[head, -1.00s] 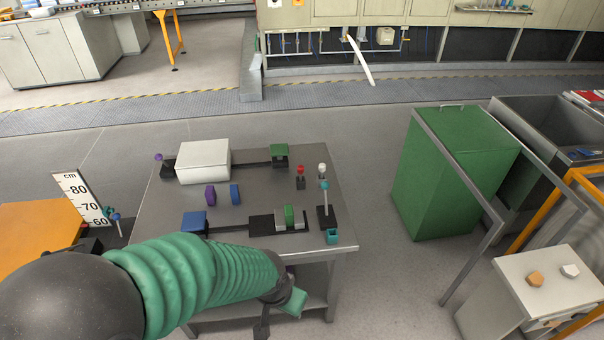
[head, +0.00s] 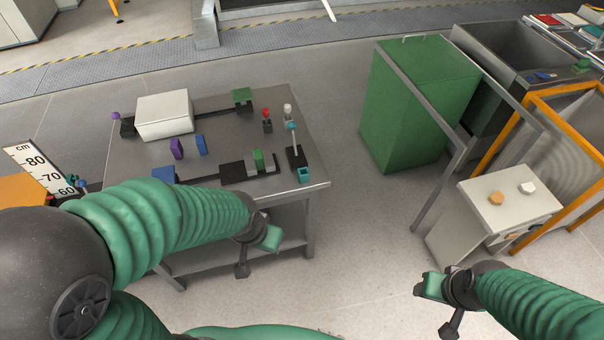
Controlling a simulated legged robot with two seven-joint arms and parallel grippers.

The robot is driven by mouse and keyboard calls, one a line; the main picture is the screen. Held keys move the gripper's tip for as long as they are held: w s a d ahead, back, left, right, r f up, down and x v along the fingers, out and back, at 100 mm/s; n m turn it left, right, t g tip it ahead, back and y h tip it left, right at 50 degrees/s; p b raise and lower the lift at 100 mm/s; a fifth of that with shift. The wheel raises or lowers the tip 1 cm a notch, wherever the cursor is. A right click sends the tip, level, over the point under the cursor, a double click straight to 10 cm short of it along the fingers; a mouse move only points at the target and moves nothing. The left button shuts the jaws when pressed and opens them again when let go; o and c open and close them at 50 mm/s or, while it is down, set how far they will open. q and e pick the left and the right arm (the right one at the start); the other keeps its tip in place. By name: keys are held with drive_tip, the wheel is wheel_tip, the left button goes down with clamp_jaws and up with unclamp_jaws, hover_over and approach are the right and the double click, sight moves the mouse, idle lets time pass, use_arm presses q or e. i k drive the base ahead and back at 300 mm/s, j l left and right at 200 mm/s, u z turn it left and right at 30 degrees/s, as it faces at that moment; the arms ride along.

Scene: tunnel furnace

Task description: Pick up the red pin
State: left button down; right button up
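The red pin (head: 266,113) stands upright in a small dark holder on the grey table (head: 222,171), near its right side. A white pin (head: 288,109) stands just right of it, close to a teal-topped post (head: 292,127). My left gripper (head: 259,246) is in front of the table's near edge, well away from the red pin; its finger opening is not clear. My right gripper (head: 432,300) is at the lower right over the floor, far from the table; its finger opening is not clear either.
A white box (head: 164,115), purple block (head: 177,148), blue block (head: 201,145) and green block (head: 258,159) are on the table. A green bin (head: 418,100) and a small white cabinet (head: 495,200) stand to the right. Floor between table and cabinet is clear.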

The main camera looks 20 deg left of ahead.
sight(266, 111)
drive_tip(key=u, duration=0.8)
